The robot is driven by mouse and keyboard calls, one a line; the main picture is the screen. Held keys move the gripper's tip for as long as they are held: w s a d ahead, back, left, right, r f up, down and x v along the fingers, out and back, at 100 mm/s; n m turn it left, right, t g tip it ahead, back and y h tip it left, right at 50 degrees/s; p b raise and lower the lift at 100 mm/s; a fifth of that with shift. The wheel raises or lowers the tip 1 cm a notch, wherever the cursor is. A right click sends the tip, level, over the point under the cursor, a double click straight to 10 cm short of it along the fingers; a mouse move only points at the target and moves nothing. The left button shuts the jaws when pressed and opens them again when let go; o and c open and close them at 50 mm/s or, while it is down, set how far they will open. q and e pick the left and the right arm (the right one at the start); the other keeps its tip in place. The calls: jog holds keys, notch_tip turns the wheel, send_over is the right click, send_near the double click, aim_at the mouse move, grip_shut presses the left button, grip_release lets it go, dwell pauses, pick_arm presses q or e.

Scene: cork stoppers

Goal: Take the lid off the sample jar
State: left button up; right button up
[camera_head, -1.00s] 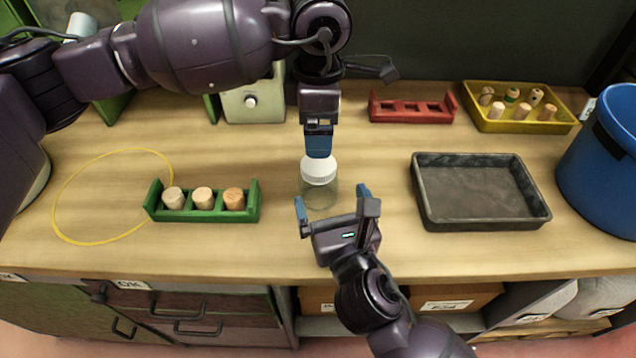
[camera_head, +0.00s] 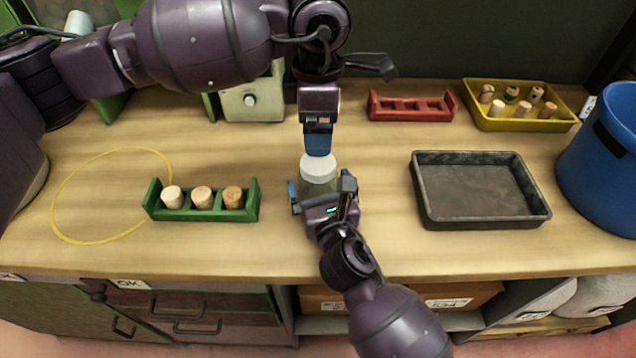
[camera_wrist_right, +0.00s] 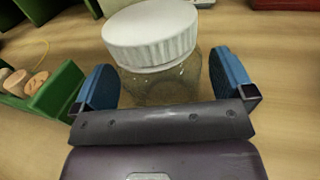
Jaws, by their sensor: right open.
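The sample jar (camera_head: 318,186) is clear and stands upright on the table with its white ribbed lid (camera_head: 319,168) on top. In the right wrist view the jar (camera_wrist_right: 163,86) sits between blue finger pads, with the lid (camera_wrist_right: 150,34) above them. My right gripper (camera_head: 321,188) is open around the jar body, from the front; gaps show beside the jar in the wrist view. My left gripper (camera_head: 318,142) points down just behind and above the lid. Whether its fingers are open or shut is unclear.
A green rack (camera_head: 205,214) with 3 corks stands left of the jar, beside a yellow ring outline (camera_head: 54,205). A dark empty tray (camera_head: 482,222) is to the right. A red rack (camera_head: 411,117), a yellow tray (camera_head: 476,120) with corks and a blue bin (camera_head: 604,180) stand farther right.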

aim_at(318, 162)
jog(key=shift+w, duration=0.2)
jog(key=c, duration=1.6)
pick_arm(q)
jog(key=m, duration=0.6)
jog(key=shift+m, duration=0.4)
pick_arm(e)
jog(key=shift+c, duration=0.4)
pick_arm(q)
jog(key=m, duration=0.6)
jog(key=shift+m, duration=0.4)
jog(key=m, duration=0.6)
jog(key=shift+m, duration=0.4)
jog(key=m, duration=0.6)
jog(key=shift+m, duration=0.3)
jog(key=shift+f, duration=4)
